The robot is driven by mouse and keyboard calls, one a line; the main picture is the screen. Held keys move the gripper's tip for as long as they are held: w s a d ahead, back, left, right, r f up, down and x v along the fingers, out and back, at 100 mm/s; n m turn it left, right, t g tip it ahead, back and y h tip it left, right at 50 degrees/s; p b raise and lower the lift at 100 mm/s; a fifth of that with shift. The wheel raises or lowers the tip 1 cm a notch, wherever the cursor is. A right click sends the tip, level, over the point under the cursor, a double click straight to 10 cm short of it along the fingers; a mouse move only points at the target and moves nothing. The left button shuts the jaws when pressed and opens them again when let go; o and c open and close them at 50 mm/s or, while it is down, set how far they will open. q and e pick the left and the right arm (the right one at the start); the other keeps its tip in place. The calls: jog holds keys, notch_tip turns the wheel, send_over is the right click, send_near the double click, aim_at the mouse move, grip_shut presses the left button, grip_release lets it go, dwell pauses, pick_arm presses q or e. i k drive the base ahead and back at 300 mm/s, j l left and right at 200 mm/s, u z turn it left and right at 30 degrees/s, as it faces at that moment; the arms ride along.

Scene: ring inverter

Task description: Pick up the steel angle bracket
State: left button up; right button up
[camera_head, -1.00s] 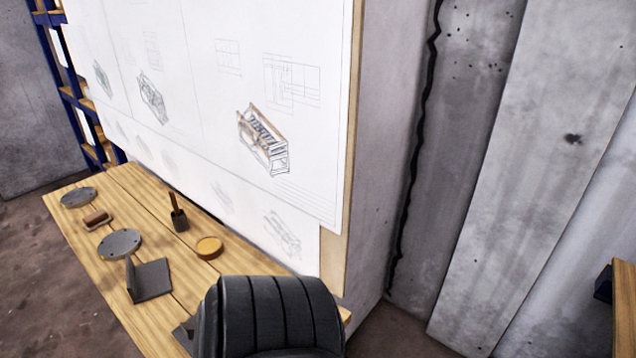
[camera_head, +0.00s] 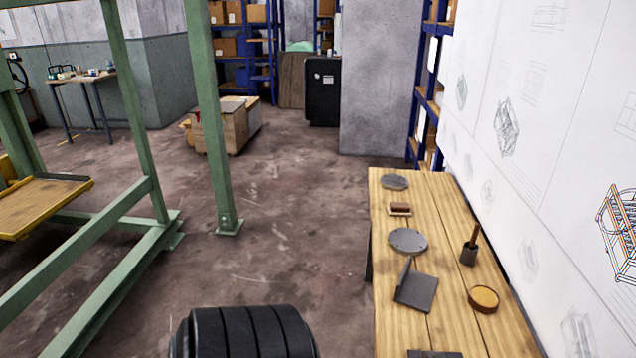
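The steel angle bracket (camera_head: 416,291) is a dark grey L-shaped piece on the wooden table (camera_head: 391,325) at the right. One plate lies flat on the wood. The other stands up along its left side. It lies just in front of a round grey disc (camera_head: 408,241). Neither of my grippers shows in the head view, so their state and distance from the bracket cannot be seen.
The table also bears a second grey disc (camera_head: 394,182), a brown block (camera_head: 400,209), a dark handled tool (camera_head: 469,248) and a yellow-topped round piece (camera_head: 484,299). A drawing board (camera_head: 515,190) stands along its right side. Floor (camera_head: 290,220) left of it is open, up to a green frame (camera_head: 212,120).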

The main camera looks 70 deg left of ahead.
aim_at(415, 289)
jog(key=i+u, duration=0.1)
jog(key=u, duration=0.3)
jog(key=l+u, duration=0.15)
jog(key=u, duration=0.3)
jog(key=i+l+u, duration=0.15)
jog(key=u, duration=0.25)
jog(key=l+u, duration=0.1)
jog(key=u, duration=0.3)
jog(key=l+u, duration=0.15)
jog(key=u, duration=0.25)
jog(key=i+l, duration=0.1)
jog(key=l, duration=0.4)
jog(key=u, duration=0.05)
